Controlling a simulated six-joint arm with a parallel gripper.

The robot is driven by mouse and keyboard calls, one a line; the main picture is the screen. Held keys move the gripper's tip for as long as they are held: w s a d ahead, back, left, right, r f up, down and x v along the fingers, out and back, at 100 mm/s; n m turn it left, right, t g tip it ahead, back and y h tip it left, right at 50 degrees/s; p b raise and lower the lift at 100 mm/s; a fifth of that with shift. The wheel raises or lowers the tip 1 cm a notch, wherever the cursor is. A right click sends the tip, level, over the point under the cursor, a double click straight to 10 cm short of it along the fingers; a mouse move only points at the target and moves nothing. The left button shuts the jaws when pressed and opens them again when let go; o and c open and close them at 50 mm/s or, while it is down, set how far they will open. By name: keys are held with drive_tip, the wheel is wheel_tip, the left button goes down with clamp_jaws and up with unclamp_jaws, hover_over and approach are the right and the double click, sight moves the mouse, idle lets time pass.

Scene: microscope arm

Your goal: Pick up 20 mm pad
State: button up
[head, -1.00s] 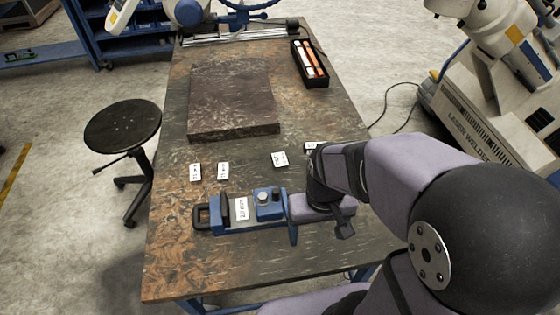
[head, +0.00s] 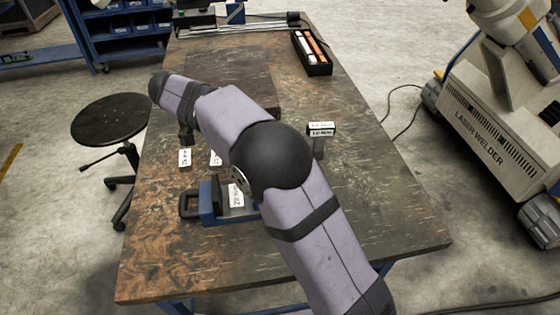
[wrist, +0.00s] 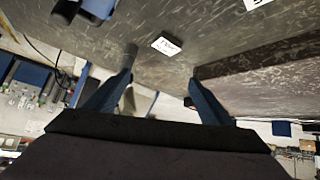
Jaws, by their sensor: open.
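A small white-topped pad (wrist: 167,44) lies on the dark surface in the wrist view, ahead of my fingers; its lettering is too blurred to read surely. My gripper (wrist: 160,72) is open and empty, its two blue fingers apart. In the head view, two white-labelled pads show on the table left of my arm, one (head: 185,158) and another (head: 215,158) partly covered by the arm. A labelled block (head: 321,129) stands right of the arm. Which is the 20 mm pad I cannot tell. My arm hides the middle of the table and most of the gripper.
A blue vise (head: 208,200) with a white label sits at the table's front, partly behind my arm. A dark slab (head: 245,70) lies behind. A black box with pens (head: 312,52) stands back right. The table's right front (head: 390,215) is clear.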

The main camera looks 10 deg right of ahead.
drive_tip(key=f+b, duration=0.1)
drive_tip(key=f, duration=0.1)
drive_tip(key=f+m+h+b, duration=0.1)
drive_tip(key=f+b, duration=0.1)
drive_tip(key=w+f+h+b, duration=0.1)
drive_tip(key=f+b, duration=0.1)
drive_tip(key=shift+f+m, duration=0.3)
drive_tip(key=shift+f, duration=0.1)
drive_tip(key=shift+w+f+m+h+b, duration=0.1)
drive_tip(key=shift+f+m+h+b, duration=0.45)
drive_tip(key=shift+b, duration=0.65)
drive_tip(key=shift+f, duration=0.1)
drive_tip(key=shift+x, duration=0.85)
drive_tip(key=shift+n, duration=0.25)
drive_tip(key=shift+x, duration=2.9)
drive_tip(key=shift+w+a+f, duration=0.1)
drive_tip(key=shift+a+f, duration=0.05)
drive_tip(key=c, duration=1.4)
drive_tip(key=shift+c, duration=0.2)
